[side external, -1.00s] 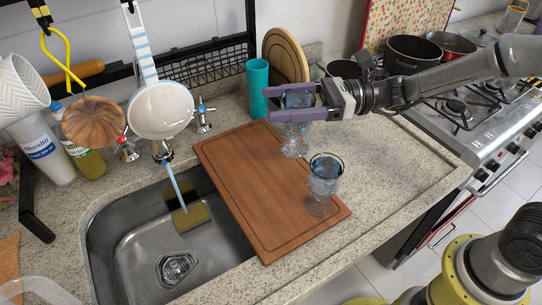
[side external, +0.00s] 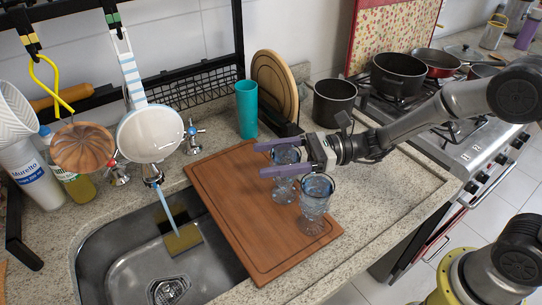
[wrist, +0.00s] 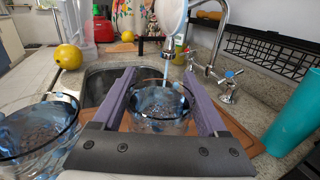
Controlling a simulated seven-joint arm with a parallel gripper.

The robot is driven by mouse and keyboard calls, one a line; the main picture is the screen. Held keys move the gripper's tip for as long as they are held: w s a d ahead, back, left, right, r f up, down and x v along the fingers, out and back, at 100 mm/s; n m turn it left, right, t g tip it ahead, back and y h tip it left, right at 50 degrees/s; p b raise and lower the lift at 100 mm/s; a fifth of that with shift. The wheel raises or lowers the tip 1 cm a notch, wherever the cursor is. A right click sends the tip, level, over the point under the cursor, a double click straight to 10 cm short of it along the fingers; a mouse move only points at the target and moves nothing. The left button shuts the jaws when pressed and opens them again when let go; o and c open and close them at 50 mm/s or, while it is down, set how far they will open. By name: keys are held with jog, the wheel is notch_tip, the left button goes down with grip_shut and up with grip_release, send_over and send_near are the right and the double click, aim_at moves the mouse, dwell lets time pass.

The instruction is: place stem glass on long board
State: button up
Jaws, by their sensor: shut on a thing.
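A clear blue-tinted stem glass (side external: 286,182) is between the two purple fingers of my gripper (side external: 264,159), which is shut on it. The glass is upright, over the right part of the long brown board (side external: 225,190). I cannot tell whether its foot touches the board. In the wrist view the held glass (wrist: 162,112) sits between the fingers (wrist: 160,72). A second, similar stem glass (side external: 315,205) stands upright on the board's near right part, close to the held one; it shows at the left of the wrist view (wrist: 38,138).
The board lies beside and partly over the sink (side external: 130,262). A teal cup (side external: 247,108), a round wooden board (side external: 275,85) and a dark pot (side external: 333,103) stand behind. The left part of the board is clear.

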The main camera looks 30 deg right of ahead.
jog(key=o, duration=1.4)
jog(key=shift+o, duration=0.2)
jog(key=shift+d+r, duration=0.1)
jog(key=v, duration=1.2)
